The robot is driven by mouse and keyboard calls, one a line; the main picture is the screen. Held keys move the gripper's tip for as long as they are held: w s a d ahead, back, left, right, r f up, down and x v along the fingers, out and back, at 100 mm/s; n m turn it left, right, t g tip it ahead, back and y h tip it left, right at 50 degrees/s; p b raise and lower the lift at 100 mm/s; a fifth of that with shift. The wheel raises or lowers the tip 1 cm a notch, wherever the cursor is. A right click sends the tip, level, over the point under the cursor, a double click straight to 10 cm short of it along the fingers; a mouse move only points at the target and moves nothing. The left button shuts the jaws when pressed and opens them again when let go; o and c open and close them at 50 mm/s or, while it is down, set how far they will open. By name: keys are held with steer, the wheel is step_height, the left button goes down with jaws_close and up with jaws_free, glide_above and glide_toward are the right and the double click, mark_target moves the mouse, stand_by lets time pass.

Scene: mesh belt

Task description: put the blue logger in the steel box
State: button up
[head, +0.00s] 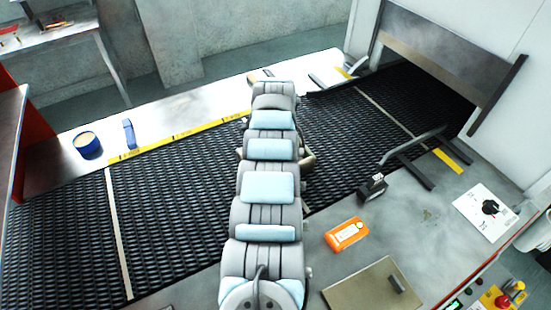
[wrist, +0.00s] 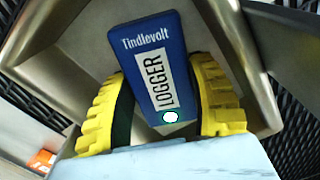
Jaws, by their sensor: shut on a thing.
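In the wrist view, the blue logger (wrist: 150,42), with a white label reading LOGGER and a light round spot at its near end, is between the yellow ribbed fingers of my gripper (wrist: 165,100). The fingers are shut on its sides. The steel box (wrist: 66,62) shows its metal walls around and beyond the logger, so the logger is over or within its opening. I cannot tell whether it touches the box floor. In the head view my arm hides the gripper and logger; only tan edges of what seems the box (head: 308,160) show beside the arm.
A black mesh belt (head: 170,220) runs beneath my arm.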

steer(key=o, duration=0.9)
step_height(320, 180, up, 12)
steer(key=shift+r+p, duration=0.1)
steer(key=shift+p, duration=0.65)
